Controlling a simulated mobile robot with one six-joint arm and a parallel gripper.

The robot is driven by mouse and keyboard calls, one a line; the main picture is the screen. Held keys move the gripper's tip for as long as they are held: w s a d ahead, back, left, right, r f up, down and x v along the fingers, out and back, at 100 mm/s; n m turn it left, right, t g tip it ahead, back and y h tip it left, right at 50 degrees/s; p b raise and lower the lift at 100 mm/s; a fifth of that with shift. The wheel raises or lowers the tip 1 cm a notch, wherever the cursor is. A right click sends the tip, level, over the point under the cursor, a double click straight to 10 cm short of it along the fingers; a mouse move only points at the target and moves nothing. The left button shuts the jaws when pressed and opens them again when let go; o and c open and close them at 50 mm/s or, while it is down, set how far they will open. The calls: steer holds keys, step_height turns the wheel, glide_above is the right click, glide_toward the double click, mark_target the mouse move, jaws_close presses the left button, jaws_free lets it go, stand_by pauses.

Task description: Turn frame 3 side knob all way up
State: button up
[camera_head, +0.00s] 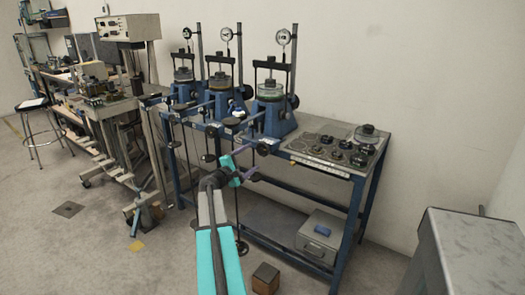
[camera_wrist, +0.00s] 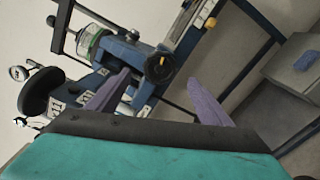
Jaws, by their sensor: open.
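Three blue lever frames stand in a row on a blue-legged bench; no frame number is legible. The rightmost, nearest frame (camera_head: 275,116) carries a clear cell, a top yoke and a dial gauge. A black round knob (camera_head: 294,101) sits on its right side. A dark knob (camera_head: 263,149) shows at the bench's front edge, close to my gripper (camera_head: 262,163). In the wrist view, a black knob with a yellow mark (camera_wrist: 159,68) appears between and beyond the fingertips of my gripper (camera_wrist: 159,79). The purple fingers are apart and empty; contact with the knob is not visible.
A tray of dark round parts (camera_head: 330,152) lies on the bench's right end. Below are a grey box (camera_head: 318,240) and a small brown block (camera_head: 265,278). A grey cabinet (camera_head: 470,250) stands at lower right. A large black disc (camera_wrist: 41,91) is left in the wrist view.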

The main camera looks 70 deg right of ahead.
mark_target(262, 150)
steer(key=shift+p+x, duration=0.7)
steer(key=shift+x, duration=4.15)
steer(key=c, duration=1)
